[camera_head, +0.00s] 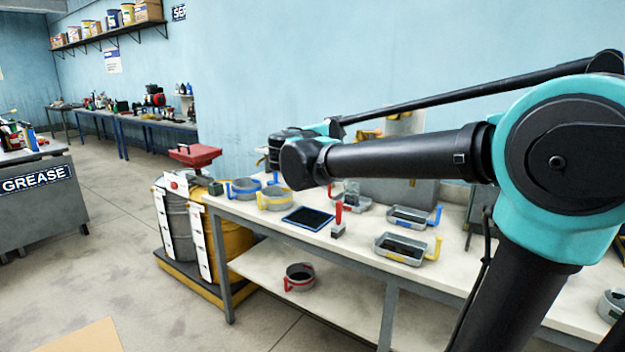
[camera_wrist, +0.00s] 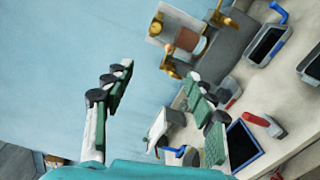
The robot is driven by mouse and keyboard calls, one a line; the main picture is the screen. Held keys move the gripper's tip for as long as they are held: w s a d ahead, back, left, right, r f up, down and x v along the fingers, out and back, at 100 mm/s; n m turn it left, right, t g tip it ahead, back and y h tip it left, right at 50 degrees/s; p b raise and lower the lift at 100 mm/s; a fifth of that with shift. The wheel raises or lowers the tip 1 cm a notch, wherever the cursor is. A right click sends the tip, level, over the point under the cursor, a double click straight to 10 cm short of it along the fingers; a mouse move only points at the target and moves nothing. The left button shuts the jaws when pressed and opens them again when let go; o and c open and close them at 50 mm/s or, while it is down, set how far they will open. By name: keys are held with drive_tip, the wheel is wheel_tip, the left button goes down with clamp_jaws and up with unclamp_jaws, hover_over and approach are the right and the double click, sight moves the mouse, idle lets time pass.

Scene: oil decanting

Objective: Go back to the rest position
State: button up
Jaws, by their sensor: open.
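My gripper (camera_wrist: 158,78) is open in the wrist view, with its two fingers wide apart and nothing between them. Its fingers show against the blue wall and the bench's back edge. In the head view, my arm reaches across the picture from right to left, above the bench (camera_head: 350,243). The gripper itself is mostly hidden behind the arm's end there. A grey device with brass fittings (camera_wrist: 187,40) stands at the back of the bench, beyond the fingers in the wrist view.
The bench top holds a blue-handled pot (camera_head: 243,189), a yellow-handled pot (camera_head: 274,199), a dark blue-rimmed tray (camera_head: 308,218), a red-handled tool (camera_head: 338,222) and yellow-handled tray (camera_head: 401,249). Drums (camera_head: 232,240) stand left. A red-handled pot (camera_head: 300,277) sits on the lower shelf. Floor left is open.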

drive_tip(key=s+d+f+m+g+y, duration=0.1)
drive_tip(key=s+d+f+m+g, duration=0.15)
drive_tip(key=d+f, duration=0.4)
drive_tip(key=s+d+f+m+g+y, duration=0.1)
drive_tip(key=s+d+f+m+g, duration=0.2)
drive_tip(key=f, duration=0.6)
drive_tip(key=s+d+f+m+g, duration=0.1)
drive_tip(key=s+d+f, duration=0.3)
drive_tip(key=f, duration=0.3)
drive_tip(key=s+a+f+m+g+y, duration=0.2)
drive_tip(key=s+f+m+g+y, duration=0.2)
drive_tip(key=s+f, duration=1.4)
wheel_tip(320, 180, down, 3)
drive_tip(key=m+y, duration=0.3)
drive_tip(key=y, duration=0.1)
drive_tip(key=shift+s+f, duration=0.15)
drive_tip(key=shift+f, duration=0.05)
